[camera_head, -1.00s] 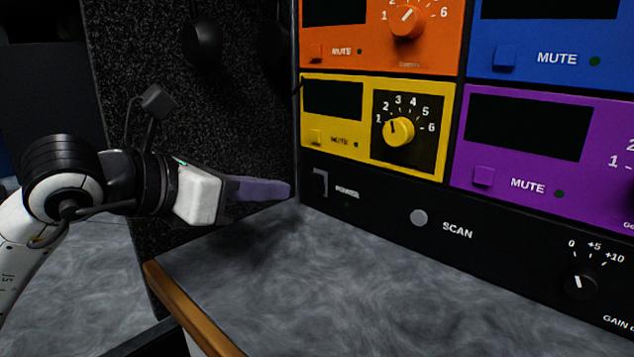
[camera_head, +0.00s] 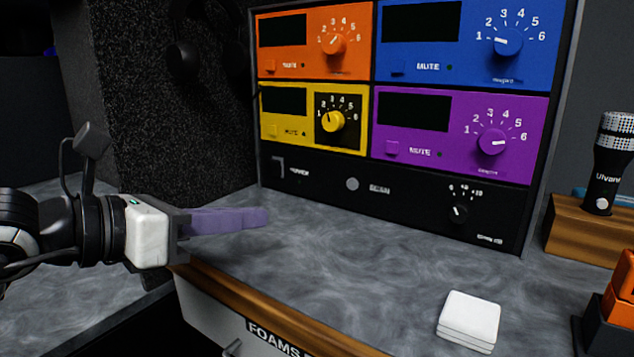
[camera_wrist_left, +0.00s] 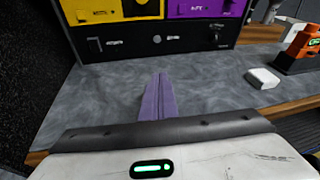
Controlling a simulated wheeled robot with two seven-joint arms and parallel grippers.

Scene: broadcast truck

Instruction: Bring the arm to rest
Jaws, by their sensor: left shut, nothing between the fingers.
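My left gripper (camera_head: 250,217) comes in from the left in the head view, with its purple fingers closed together and nothing between them. It is over the grey counter (camera_head: 330,235) near its front edge, apart from the panel of coloured modules. In the left wrist view the shut fingers (camera_wrist_left: 158,95) point toward that panel. My right gripper is in neither view.
The panel holds orange (camera_head: 290,45), blue (camera_head: 455,40), yellow (camera_head: 285,133) and purple (camera_head: 450,135) modules above a black strip (camera_head: 400,208). White pads (camera_head: 470,316) lie at the front right. A microphone (camera_head: 608,165) stands on a wooden block (camera_head: 580,232). The middle counter is clear.

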